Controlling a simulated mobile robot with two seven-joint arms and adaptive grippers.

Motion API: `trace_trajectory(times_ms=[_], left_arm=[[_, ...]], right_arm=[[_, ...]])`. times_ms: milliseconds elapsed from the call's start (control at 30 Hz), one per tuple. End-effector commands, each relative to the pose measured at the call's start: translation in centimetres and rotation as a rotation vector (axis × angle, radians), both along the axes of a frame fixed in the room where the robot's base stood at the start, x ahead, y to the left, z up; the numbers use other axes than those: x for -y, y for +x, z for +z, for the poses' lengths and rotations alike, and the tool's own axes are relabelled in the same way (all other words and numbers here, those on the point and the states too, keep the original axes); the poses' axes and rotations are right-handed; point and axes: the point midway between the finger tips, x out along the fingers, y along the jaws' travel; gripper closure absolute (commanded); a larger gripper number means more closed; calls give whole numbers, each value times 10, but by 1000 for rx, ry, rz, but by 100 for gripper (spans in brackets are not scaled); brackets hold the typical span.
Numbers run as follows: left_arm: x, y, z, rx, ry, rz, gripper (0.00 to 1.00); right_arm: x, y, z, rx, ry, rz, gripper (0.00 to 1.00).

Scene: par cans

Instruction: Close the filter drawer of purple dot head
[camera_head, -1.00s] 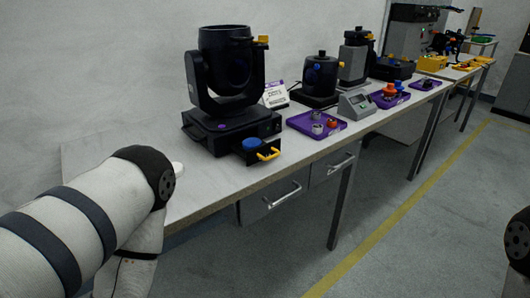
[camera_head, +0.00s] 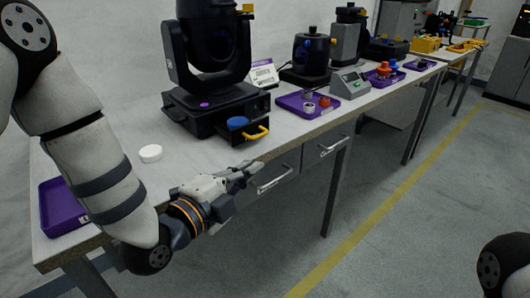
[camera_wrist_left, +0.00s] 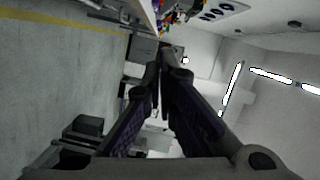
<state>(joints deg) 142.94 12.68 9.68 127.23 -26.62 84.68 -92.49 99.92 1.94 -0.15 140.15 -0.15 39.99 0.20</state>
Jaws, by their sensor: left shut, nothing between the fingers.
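The purple dot head (camera_head: 207,50) is a black moving-head lamp on the workbench, with a purple dot (camera_head: 204,105) on its base. Its filter drawer (camera_head: 238,130) sticks out of the front of the base, with a blue disc (camera_head: 237,122) in it and a yellow handle (camera_head: 256,133) on its front. My left gripper (camera_head: 256,168) is shut and empty, in front of the bench edge, below the yellow handle and apart from it. In the left wrist view its fingers (camera_wrist_left: 161,65) meet. My right gripper is not in view.
A white round cap (camera_head: 150,153) and a purple tray (camera_head: 60,208) are on the bench at left. Another purple tray (camera_head: 308,104) with small parts lies right of the head. Bench drawer handles (camera_head: 272,184) stick out below the top.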

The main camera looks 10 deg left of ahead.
Motion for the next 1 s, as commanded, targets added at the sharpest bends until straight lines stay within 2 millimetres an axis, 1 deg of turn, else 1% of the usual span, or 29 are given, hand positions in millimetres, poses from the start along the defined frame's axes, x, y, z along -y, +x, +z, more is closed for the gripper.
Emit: trace_trajectory(times_ms=[67, 167, 533, 567, 600, 700, 833, 1000], left_arm=[[2, 6, 7, 32, 14, -3, 100], [8, 19, 6, 32, 14, -2, 100], [39, 93, -1, 24, 13, 0, 100], [37, 98, -2, 22, 12, 1, 100], [28, 102, -3, 22, 12, 5, 100], [17, 109, -6, 24, 11, 2, 100], [9, 115, -7, 24, 13, 0, 100], [7, 116, -8, 22, 13, -2, 100]], right_arm=[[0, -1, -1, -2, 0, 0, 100], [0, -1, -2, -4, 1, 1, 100], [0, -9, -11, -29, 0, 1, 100], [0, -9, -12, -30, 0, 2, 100], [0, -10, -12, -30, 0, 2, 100], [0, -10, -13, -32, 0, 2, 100], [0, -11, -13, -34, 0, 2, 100], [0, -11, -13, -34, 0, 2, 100]])
